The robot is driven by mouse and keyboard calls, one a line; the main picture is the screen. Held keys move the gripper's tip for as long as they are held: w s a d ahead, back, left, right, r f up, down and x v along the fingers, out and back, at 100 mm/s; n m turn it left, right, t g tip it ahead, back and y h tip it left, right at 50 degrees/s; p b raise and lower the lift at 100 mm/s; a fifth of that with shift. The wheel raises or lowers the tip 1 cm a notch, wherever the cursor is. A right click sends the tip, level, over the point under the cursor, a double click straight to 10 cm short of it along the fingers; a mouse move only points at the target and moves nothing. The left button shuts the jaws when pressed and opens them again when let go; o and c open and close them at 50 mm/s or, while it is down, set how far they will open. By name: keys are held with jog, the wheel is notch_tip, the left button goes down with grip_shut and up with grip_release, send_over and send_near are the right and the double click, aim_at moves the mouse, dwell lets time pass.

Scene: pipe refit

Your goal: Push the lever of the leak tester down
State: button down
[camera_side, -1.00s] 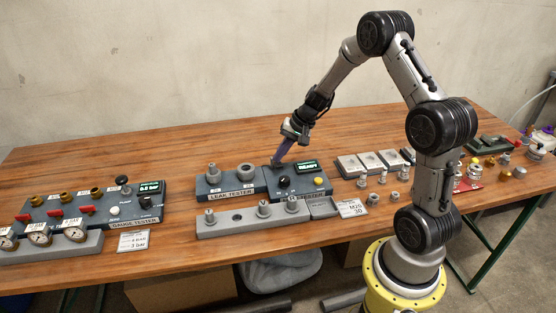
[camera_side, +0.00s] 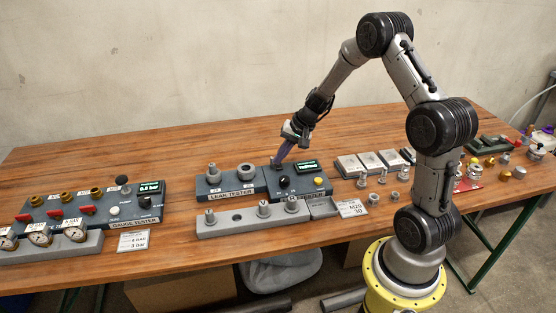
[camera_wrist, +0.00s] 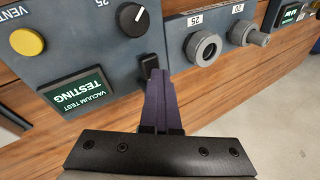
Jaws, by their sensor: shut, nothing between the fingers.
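The leak tester is a blue-grey box (camera_side: 215,187) with a "LEAK TESTER" label, beside a control box (camera_side: 305,187). The control box has a lit green display (camera_side: 306,167), a black knob (camera_side: 283,182) and a yellow button (camera_side: 319,181). In the wrist view the display (camera_wrist: 87,96) reads "VACUUM TEST" and "TESTING". The short black lever (camera_wrist: 150,63) stands at the panel edge, partly hidden by my fingertips. My gripper (camera_side: 278,162) is shut and empty, with its purple fingers pointing down at the lever. Its tips (camera_wrist: 154,72) appear to touch the lever.
Grey ports (camera_wrist: 203,47) sit on the leak tester beside the lever. A grey block (camera_side: 225,226) with fittings lies in front of the tester. The gauge tester (camera_side: 95,207) stands at the left, and flat grey blocks (camera_side: 351,166) at the right. The table behind is clear.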

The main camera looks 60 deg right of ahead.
jog(key=shift+w+d+r, duration=0.25)
jog(key=shift+d+r, duration=0.05)
jog(key=shift+r, duration=0.4)
jog(key=shift+w+d+r, duration=0.25)
jog(key=shift+r, duration=0.45)
jog(key=shift+w+d+r, duration=0.25)
jog(key=shift+w+r, duration=0.05)
jog(key=shift+r, duration=0.45)
jog(key=shift+w+d+r, duration=0.25)
jog(key=shift+d+r, duration=0.05)
jog(key=shift+r, duration=0.4)
jog(key=shift+w+d+r, duration=0.25)
jog(key=shift+w+r, duration=0.05)
jog(key=shift+r, duration=0.45)
